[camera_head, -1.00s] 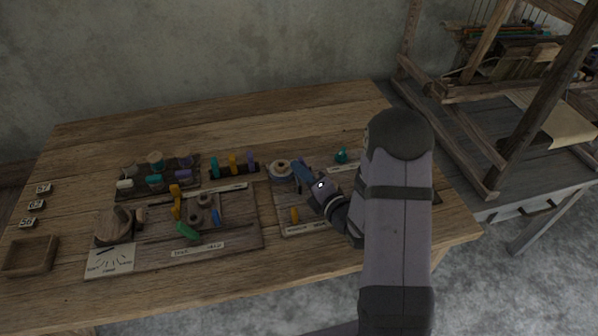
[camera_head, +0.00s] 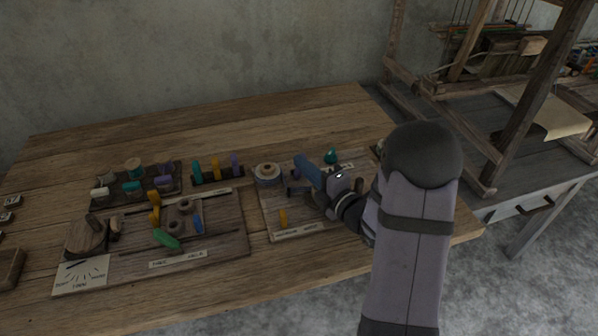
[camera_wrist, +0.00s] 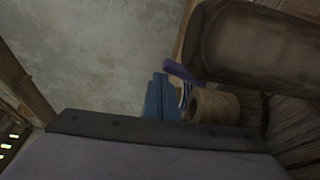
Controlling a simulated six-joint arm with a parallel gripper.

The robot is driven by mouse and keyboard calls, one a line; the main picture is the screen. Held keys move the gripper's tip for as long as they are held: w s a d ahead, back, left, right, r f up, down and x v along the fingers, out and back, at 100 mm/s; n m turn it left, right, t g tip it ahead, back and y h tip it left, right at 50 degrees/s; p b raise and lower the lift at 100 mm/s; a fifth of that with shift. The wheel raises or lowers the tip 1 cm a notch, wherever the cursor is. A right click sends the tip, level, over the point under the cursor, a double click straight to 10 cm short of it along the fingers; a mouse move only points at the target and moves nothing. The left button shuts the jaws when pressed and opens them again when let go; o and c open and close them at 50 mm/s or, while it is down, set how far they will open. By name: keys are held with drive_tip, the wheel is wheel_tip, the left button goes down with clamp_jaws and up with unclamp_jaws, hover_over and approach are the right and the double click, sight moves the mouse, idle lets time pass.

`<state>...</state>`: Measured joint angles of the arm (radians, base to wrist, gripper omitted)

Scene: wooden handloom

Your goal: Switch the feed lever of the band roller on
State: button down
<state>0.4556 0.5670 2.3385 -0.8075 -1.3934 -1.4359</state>
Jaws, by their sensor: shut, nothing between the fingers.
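The board on the right of the table (camera_head: 270,218) has a label along its front edge, too small to read surely; I take it as the band roller. My gripper (camera_head: 299,160) is shut and empty above this board, right of the spool. In the wrist view, a purple bar (camera_wrist: 180,71) shows just right of my blue fingertips (camera_wrist: 160,77); I cannot tell if they touch. It may be the feed lever. The twine spool (camera_wrist: 216,107) and a wooden roller (camera_wrist: 262,45) are beyond. My arm hides the board's right part.
A teal piece (camera_head: 331,156) stands behind my gripper. The back of the table is clear.

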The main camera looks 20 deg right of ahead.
drive_tip(key=shift+s+d, duration=0.2)
drive_tip(key=shift+s, duration=0.25)
drive_tip(key=v, duration=0.2)
drive_tip(key=b+v, duration=0.1)
drive_tip(key=v, duration=0.4)
drive_tip(key=shift+s+f+b, duration=0.2)
drive_tip(key=shift+f+b, duration=0.15)
drive_tip(key=shift+p+v, duration=0.3)
drive_tip(key=shift+v, duration=0.5)
drive_tip(key=shift+f, duration=0.15)
